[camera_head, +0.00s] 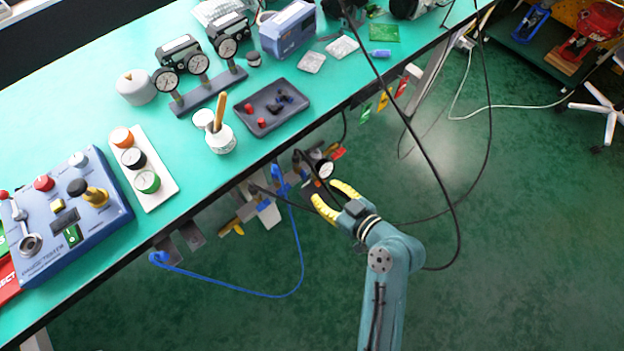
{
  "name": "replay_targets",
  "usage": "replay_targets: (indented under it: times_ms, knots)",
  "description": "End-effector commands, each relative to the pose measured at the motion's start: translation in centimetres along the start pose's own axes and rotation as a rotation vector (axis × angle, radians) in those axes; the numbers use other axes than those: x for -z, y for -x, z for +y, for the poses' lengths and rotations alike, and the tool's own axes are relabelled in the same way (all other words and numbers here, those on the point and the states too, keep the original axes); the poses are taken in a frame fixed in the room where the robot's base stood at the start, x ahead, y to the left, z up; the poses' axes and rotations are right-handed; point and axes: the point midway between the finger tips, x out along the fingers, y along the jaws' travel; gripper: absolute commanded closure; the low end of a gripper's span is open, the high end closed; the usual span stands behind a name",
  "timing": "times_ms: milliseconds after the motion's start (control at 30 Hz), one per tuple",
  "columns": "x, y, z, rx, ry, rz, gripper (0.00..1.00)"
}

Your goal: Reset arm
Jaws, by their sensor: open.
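My gripper (335,200) has yellow fingers that stand apart with nothing between them. It is in front of the workbench's front edge, lower than the bench top, over the green floor. My teal arm (385,290) comes up from the bottom of the view and bends at the wrist toward the bench. Small hanging parts and a round gauge (325,169) show just beyond the fingertips. I cannot tell whether the fingers touch any of them.
The green workbench (190,130) holds a blue control box (65,215), a white tray of knobs (163,189), a dark tray (292,113) and a gauge stand (208,90). Black cables (420,140) cross near my wrist. A blue cable (255,292) hangs below the edge.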

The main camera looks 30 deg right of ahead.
Motion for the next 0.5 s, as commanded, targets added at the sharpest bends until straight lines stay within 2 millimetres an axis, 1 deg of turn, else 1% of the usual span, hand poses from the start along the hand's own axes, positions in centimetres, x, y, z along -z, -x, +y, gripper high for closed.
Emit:
replay_targets:
  times_ms: [33,100,200,300,500]
  knots:
    - [0.0,1.2,0.1,-0.004,0.0,0.001,0.63]
    - [0.0,2.4,0.1,-0.004,-0.001,0.001,0.63]
    - [0.0,3.4,0.0,-0.002,-0.001,0.0,0.63]
    - [0.0,3.8,0.0,0.001,0.0,0.0,0.63]
    - [0.0,3.8,-0.1,0.002,0.001,0.0,0.63]
